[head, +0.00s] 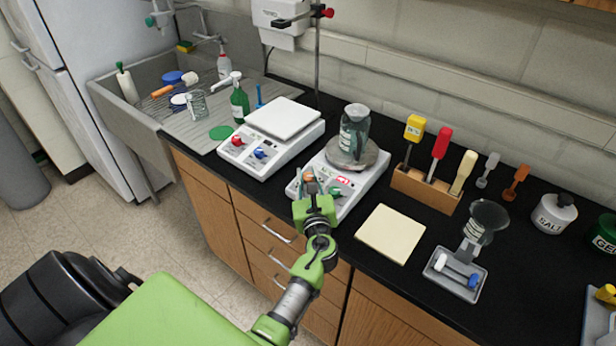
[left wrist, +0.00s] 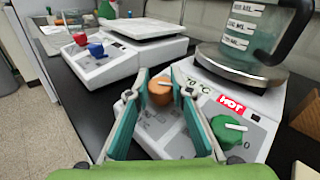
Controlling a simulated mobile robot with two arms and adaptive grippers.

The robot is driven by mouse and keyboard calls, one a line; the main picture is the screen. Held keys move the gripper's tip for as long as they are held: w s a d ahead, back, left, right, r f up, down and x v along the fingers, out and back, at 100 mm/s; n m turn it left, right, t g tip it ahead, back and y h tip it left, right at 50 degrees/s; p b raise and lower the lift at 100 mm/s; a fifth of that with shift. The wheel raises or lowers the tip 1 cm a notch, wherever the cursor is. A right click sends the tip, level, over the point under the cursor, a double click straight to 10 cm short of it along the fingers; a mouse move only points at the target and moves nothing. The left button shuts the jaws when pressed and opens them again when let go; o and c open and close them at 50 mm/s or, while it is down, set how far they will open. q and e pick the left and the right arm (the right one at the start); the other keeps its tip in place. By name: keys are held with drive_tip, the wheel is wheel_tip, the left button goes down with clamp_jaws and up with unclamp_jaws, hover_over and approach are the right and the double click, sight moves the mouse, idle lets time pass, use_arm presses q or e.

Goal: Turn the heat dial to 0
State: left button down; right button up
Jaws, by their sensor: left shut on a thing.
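The white hot plate (head: 357,190) stands on the black counter and carries a glass pitcher (head: 354,130) with a dark handle. In the left wrist view its front panel has an orange dial (left wrist: 160,92), a green dial (left wrist: 229,130), a readout that looks like 70 °C and a red HOT sign (left wrist: 231,103). My left gripper (head: 309,179) is at this panel, its teal fingers shut on the orange dial from both sides. The orange dial has a white mark on top; its scale is unreadable. A 0 is printed beside the green dial. My right gripper is not in view.
A second white device (head: 271,135) with red and blue knobs stands to the left. A wooden block (head: 424,188) with colored-handled tools is at the right. A pale yellow pad (head: 390,233) lies near the counter's front edge. The sink (head: 130,105) is at the far left.

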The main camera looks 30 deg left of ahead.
use_arm(q)
drive_tip(key=c, duration=1.8)
unclamp_jaws()
drive_tip(key=shift+d, duration=0.1)
drive_tip(key=v, duration=0.7)
drive_tip(key=shift+s+d+r, duration=0.1)
drive_tip(key=shift+s, duration=0.05)
